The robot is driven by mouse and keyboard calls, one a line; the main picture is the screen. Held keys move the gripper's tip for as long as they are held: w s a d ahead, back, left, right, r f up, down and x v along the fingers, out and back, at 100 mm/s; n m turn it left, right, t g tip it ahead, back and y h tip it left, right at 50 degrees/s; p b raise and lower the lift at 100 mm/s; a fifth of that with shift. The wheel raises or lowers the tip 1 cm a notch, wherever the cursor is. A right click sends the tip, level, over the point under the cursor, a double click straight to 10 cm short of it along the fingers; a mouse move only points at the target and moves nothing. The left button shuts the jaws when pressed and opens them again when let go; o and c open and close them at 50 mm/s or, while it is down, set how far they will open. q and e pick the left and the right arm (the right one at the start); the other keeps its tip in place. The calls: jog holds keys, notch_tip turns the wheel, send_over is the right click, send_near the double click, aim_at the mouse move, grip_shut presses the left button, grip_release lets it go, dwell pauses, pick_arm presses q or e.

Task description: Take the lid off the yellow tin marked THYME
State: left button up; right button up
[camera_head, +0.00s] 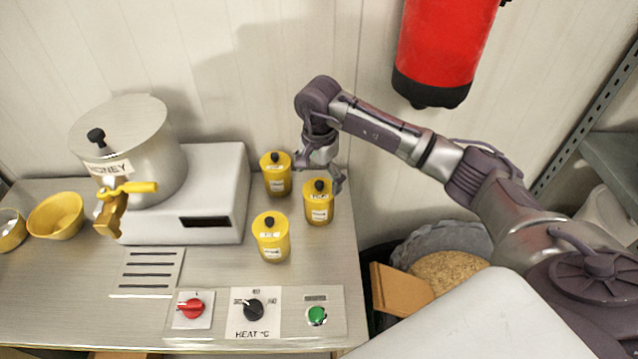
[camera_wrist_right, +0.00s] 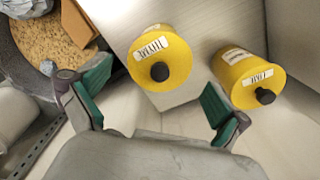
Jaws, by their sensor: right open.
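The yellow tin marked THYME (camera_wrist_right: 178,52) stands upright with its lid on in the right wrist view. The lid carries a white label and a black knob (camera_wrist_right: 160,72). In the head view it appears to be the right-hand tin (camera_head: 319,208), near the counter's right edge. My right gripper (camera_head: 319,172) is open and empty, just above and behind this tin. In the right wrist view its green-padded fingers (camera_wrist_right: 155,78) are spread either side of the tin's lid, apart from it. My left gripper is not in view.
A second yellow tin (camera_head: 276,180) stands close behind to the left, and a third (camera_head: 271,243) in front. A metal honey kettle (camera_head: 150,150) sits on a heater (camera_head: 215,220). A red extinguisher (camera_head: 440,45) hangs on the wall; a grain-filled tub (camera_head: 445,238) is right of the counter.

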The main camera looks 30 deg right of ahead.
aim_at(319, 188)
jog(key=shift+f, duration=1.15)
jog(key=c, duration=1)
jog(key=shift+s+r, duration=0.1)
jog(key=shift+s, duration=0.15)
jog(key=c, duration=0.8)
jog(key=shift+w+f, duration=0.1)
jog(key=shift+f, duration=0.1)
grip_shut()
